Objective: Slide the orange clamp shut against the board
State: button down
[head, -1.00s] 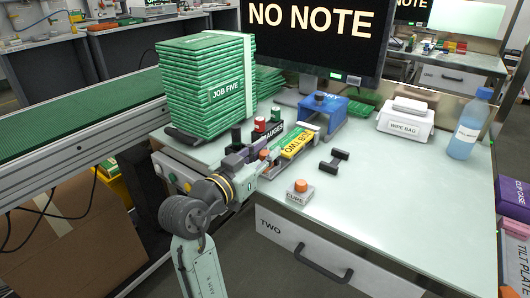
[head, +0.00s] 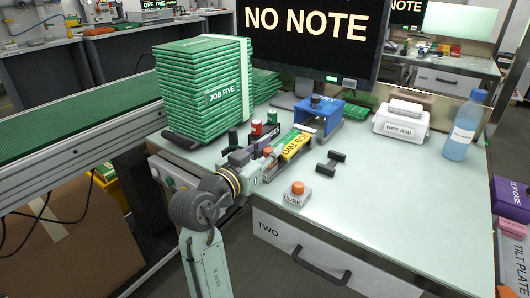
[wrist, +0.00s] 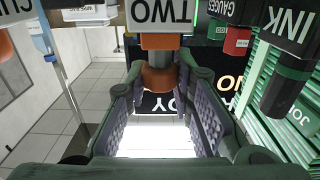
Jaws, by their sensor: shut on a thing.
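The orange clamp (wrist: 158,78) is between the fingertips of my gripper (wrist: 160,92) in the wrist view, and the purple-padded fingers are shut on it. In the head view, my gripper (head: 262,160) is at the near left end of the fixture, with a bit of orange clamp (head: 267,152) showing. The board (head: 294,146), yellow and green and marked JOB TWO, lies in the fixture just beyond the clamp. Whether the clamp touches the board's edge is hidden by the gripper and cannot be told.
A blue block-like housing (head: 318,115) stands at the fixture's far end. A black spool-shaped piece (head: 331,162) and a CURE button (head: 297,194) lie to the right.

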jog(key=c, duration=1.8)
grip_release()
jog(key=shift+w+d+r, duration=0.1)
jog(key=shift+w+d, duration=0.1)
jog(key=shift+o, duration=0.8)
jog(key=shift+w+d, duration=0.1)
jog(key=shift+o, duration=1.4)
jog(key=v, duration=1.2)
